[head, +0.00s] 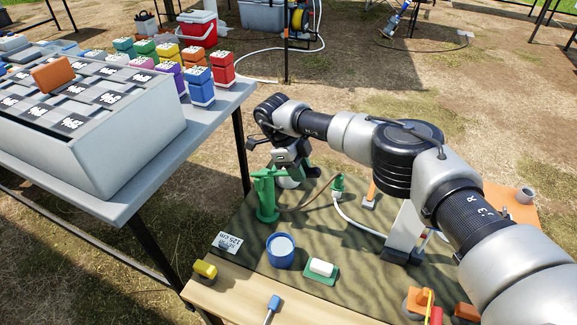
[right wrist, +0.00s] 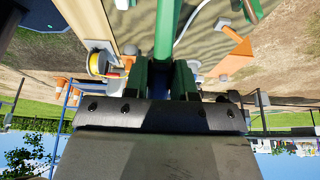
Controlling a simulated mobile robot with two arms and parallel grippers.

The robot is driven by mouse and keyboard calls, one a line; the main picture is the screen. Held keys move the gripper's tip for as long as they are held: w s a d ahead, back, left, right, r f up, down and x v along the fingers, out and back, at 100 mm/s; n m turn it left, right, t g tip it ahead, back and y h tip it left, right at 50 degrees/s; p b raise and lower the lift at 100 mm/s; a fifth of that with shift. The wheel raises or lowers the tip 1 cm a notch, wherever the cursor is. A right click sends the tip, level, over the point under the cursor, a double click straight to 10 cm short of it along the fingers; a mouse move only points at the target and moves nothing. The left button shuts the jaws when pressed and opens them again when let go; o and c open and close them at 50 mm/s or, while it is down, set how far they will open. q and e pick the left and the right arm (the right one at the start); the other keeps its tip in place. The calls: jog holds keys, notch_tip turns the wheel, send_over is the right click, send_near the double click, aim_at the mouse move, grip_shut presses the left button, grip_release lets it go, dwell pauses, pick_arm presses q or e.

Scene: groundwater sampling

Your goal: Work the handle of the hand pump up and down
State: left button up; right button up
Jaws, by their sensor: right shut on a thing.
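The green hand pump (head: 267,204) stands upright on the dark mat in the middle of the head view. My right gripper (head: 288,164) is at the pump's top, coming from behind and to the right. In the right wrist view, a green bar (right wrist: 166,30), which looks like the pump's handle, runs down between the fingers of my right gripper (right wrist: 158,80). The gripper is shut on it; the exact contact is dark and partly hidden. My left gripper is in neither view.
A table with a grey crate (head: 140,150) stands left.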

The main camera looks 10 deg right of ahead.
jog(key=shift+s+d+f+t+y+p, duration=0.15)
jog(key=shift+d+f+t+y+p, duration=0.2)
jog(key=shift+f+p, duration=0.2)
jog(key=shift+s+d+f+t+y+p, duration=0.15)
jog(key=shift+d+f+t+y+p, duration=0.1)
jog(key=shift+f+y+p, duration=0.25)
jog(key=shift+s+d+f+t+y, duration=0.15)
jog(key=shift+f+t+y, duration=0.2)
jog(key=shift+f+y, duration=0.35)
jog(key=shift+s+d+f+t+y, duration=0.15)
jog(key=shift+f+t+y, duration=0.2)
jog(key=shift+f, duration=0.5)
jog(key=o, duration=0.9)
jog(key=shift+d, duration=0.1)
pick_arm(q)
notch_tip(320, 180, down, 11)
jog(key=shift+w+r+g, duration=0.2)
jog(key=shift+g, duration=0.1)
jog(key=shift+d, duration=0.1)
pick_arm(e)
jog(key=shift+r, duration=0.1)
